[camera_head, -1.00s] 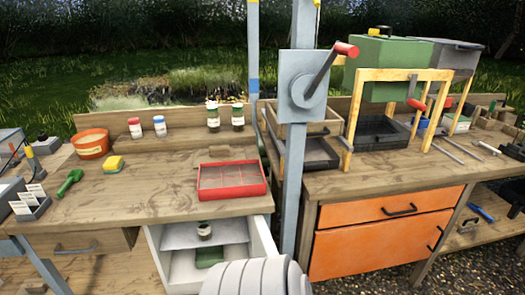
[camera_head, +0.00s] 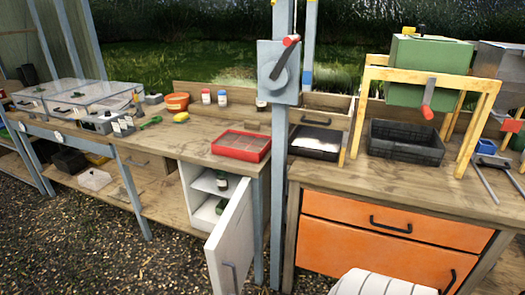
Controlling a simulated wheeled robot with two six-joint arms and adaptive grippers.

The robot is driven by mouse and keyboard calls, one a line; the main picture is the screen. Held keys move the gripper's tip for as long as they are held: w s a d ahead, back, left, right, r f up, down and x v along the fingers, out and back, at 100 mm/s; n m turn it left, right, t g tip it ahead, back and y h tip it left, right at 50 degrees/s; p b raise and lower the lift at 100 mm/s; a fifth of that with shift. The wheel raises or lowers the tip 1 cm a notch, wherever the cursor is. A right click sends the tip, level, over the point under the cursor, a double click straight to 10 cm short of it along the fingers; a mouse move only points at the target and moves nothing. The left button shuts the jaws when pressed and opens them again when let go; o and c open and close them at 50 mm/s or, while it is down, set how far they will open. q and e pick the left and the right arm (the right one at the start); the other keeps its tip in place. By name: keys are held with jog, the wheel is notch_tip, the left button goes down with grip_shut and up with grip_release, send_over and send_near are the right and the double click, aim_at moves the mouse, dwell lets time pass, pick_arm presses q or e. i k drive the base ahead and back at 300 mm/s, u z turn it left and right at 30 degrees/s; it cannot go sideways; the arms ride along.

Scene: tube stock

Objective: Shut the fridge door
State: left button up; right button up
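The small white fridge (camera_head: 188,207) stands under the wooden workbench, left of the grey post. Its white door (camera_head: 233,236) stands wide open, swung out toward me, with a grey handle (camera_head: 229,278) on its outer face near the bottom of the picture. Inside, a dark jar (camera_head: 222,182) stands on the upper shelf and a green item (camera_head: 221,206) lies lower down. A white ribbed part of my own arm shows at the bottom edge, right of the door and apart from it. Neither gripper is in view.
The gravel floor (camera_head: 140,262) is clear left of the door. A grey post (camera_head: 281,190) and the bench with orange drawers (camera_head: 375,222) stand to its right. A red tray (camera_head: 241,146) sits on the bench above the fridge.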

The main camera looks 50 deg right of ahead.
aim_at(230, 252)
jog(key=z, duration=1.6)
jog(key=i, duration=0.95)
jog(key=u, duration=2.4)
jog(key=k, duration=0.95)
jog(key=z, duration=1.25)
